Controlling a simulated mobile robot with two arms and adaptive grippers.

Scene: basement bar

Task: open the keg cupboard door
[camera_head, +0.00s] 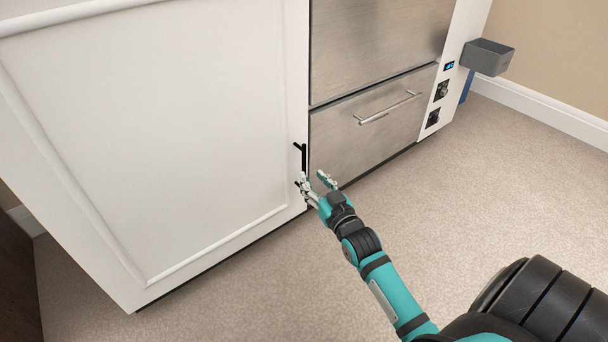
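The white keg cupboard door (170,120) fills the left half of the head view and appears shut, flush with its frame. A small black bar handle (303,158) stands upright near the door's right edge. My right gripper (314,177) is at the lower part of this handle, with its two fingers spread apart. One finger overlaps the handle's lower end in the picture. I cannot tell whether it touches the handle. My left gripper is not in the view.
A stainless steel drawer unit (375,115) with a bar handle (390,107) stands directly right of the door. A grey box (487,57) juts from the white end panel at the upper right. The carpet (230,290) in front is clear.

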